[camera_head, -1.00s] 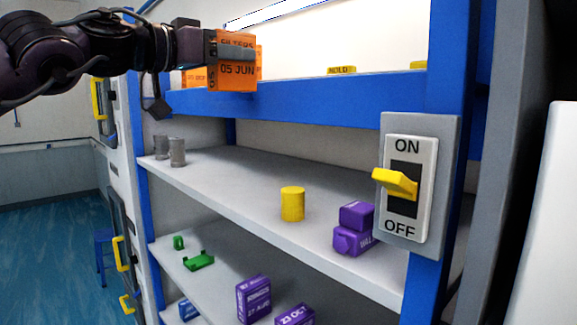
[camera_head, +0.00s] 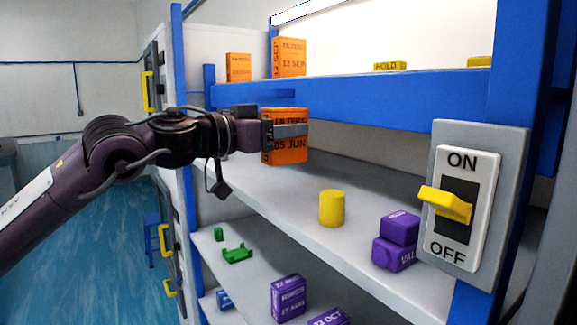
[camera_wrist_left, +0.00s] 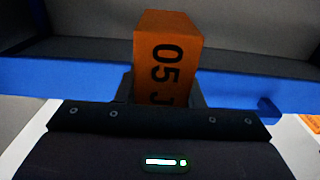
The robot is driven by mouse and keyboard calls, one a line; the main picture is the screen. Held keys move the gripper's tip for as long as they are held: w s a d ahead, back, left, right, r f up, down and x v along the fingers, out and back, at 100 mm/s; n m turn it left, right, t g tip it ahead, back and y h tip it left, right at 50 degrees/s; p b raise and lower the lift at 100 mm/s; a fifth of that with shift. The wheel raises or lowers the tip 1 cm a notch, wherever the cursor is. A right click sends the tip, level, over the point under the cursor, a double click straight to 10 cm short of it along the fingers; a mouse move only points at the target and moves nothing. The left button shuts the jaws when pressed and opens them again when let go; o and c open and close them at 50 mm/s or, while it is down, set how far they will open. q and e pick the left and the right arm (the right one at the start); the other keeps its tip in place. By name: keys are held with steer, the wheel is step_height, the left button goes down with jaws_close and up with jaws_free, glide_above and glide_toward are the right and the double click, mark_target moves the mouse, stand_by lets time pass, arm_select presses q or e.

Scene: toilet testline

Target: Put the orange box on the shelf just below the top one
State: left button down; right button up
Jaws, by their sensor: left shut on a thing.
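My left gripper (camera_head: 289,130) is shut on the orange box (camera_head: 288,152), marked 05 JUN, and holds it upright in the air. In the head view the box overlaps the gap between the blue-edged top shelf (camera_head: 380,99) and the grey shelf just below it (camera_head: 285,205). How deep it is over that lower shelf is hard to tell. The left wrist view shows the box (camera_wrist_left: 165,60) between the fingers, with a blue beam behind it. My right gripper is not in view.
A yellow cylinder (camera_head: 331,208) and purple blocks (camera_head: 398,240) stand on the shelf below the top. Two other orange boxes (camera_head: 290,58) and yellow blocks stand on the top shelf. An ON/OFF switch (camera_head: 458,205) is at the right post. Lower shelves hold green and purple items.

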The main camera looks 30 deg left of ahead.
mark_target(287, 162)
arm_select(q)
steer(key=shift+s+f, duration=0.1)
steer(key=shift+f, duration=0.05)
steer(key=shift+d+f, duration=0.35)
steer(key=shift+f, duration=0.4)
steer(key=shift+d+f+b, duration=0.15)
steer(key=shift+f+b, duration=0.2)
steer(key=shift+f, duration=0.1)
steer(key=shift+a+f+b, duration=0.2)
steer(key=shift+f+b, duration=0.35)
steer(key=shift+f, duration=1.45)
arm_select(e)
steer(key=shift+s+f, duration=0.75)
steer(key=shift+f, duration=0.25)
arm_select(q)
steer(key=c, duration=1)
jaws_free()
steer(key=shift+o, duration=0.2)
